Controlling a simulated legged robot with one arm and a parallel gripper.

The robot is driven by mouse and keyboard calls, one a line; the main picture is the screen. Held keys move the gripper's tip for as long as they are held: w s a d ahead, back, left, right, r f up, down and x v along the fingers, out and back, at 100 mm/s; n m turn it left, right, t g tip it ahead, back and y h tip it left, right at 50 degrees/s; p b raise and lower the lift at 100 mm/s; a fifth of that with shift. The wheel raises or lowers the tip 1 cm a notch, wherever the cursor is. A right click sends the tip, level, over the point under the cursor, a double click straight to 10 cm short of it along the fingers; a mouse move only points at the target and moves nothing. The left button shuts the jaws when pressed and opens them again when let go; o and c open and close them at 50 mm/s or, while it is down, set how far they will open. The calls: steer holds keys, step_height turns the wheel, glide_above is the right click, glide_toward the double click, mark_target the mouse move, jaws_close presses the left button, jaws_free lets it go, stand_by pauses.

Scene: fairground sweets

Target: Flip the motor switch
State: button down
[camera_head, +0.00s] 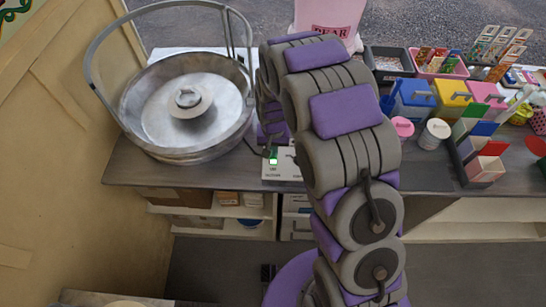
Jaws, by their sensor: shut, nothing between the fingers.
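A pale control box (288,172) sits at the counter's front edge, right of the cotton candy machine. A small switch lit green (273,157) is on its left part, with small lettering below that is too small to read. My gripper (268,147) points down just at the lit switch, shut and empty. It is partly hidden by my thick grey and purple arm, and I cannot tell whether it touches the switch. My arm also covers the right part of the box. The cotton candy machine (140,115) is a round metal bowl with a central head and a tall hoop rail.
Coloured lidded tubs (413,97), a dark holder of bright cards (470,165) and a pink basket (440,62) crowd the counter's right. A pink sugar bag (330,15) stands behind my arm. Shelves with boxes (180,197) lie below. A beige wall (60,130) bounds the left.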

steer(key=shift+f, duration=0.2)
steer(key=shift+r, duration=0.1)
steer(key=shift+r+p, duration=1.15)
steer(key=shift+r, duration=2.3)
steer(key=s+d+r+g+b, duration=0.1)
steer(key=s+d+r, duration=0.5)
steer(key=s+r, duration=0.3)
steer(key=s+d+r, duration=0.6)
steer(key=s+r, duration=0.1)
steer(key=s, duration=0.5)
steer(key=s+d+r, duration=0.2)
steer(key=s, duration=0.9)
steer(key=shift+g+b, duration=0.3)
steer(key=shift+g, duration=0.1)
steer(key=shift+s+r, duration=0.1)
